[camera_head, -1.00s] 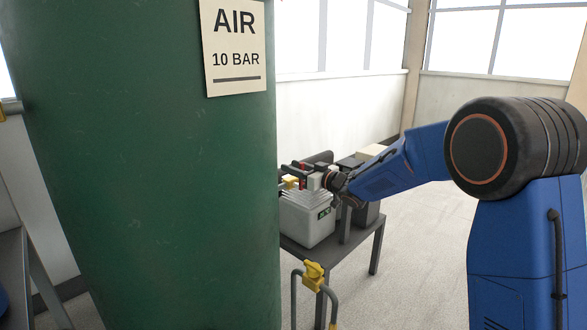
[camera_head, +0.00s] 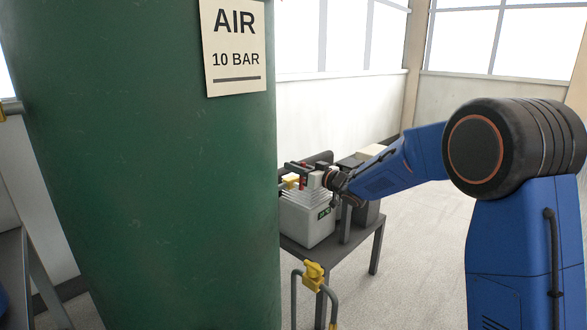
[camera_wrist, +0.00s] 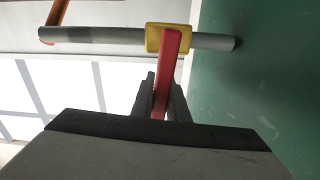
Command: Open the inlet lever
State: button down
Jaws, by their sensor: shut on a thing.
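The red lever (camera_wrist: 171,52) sits on a yellow valve body (camera_wrist: 152,38) on a grey pipe (camera_wrist: 100,35) in the wrist view. My gripper (camera_wrist: 163,92) is shut on the lever, with a finger on each side of its lower part. In the head view my gripper (camera_head: 308,178) is small, at the right edge of the green tank, above a grey box. A bit of red and the yellow valve (camera_head: 290,181) show there. The tank hides what lies farther left. The lever's exact angle to the pipe is hard to tell in the head view.
The large green tank (camera_head: 150,170) with an "AIR 10 BAR" sign (camera_head: 235,45) fills the left. A grey box (camera_head: 306,222) stands on a dark table (camera_head: 345,247) below my gripper. A yellow fitting (camera_head: 313,274) on a bent pipe stands nearer. The floor at right is clear.

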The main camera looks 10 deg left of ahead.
jog(key=w+d+f+m, duration=0.3)
jog(key=w+f+m, duration=0.1)
jog(key=m, duration=1)
jog(key=shift+w+d+f+m, duration=0.3)
jog(key=shift+f+m, duration=0.1)
jog(key=shift+f, duration=0.35)
jog(key=c, duration=1.7)
grip_release()
jog(key=v, duration=1.7)
jog(key=shift+s+d, duration=0.2)
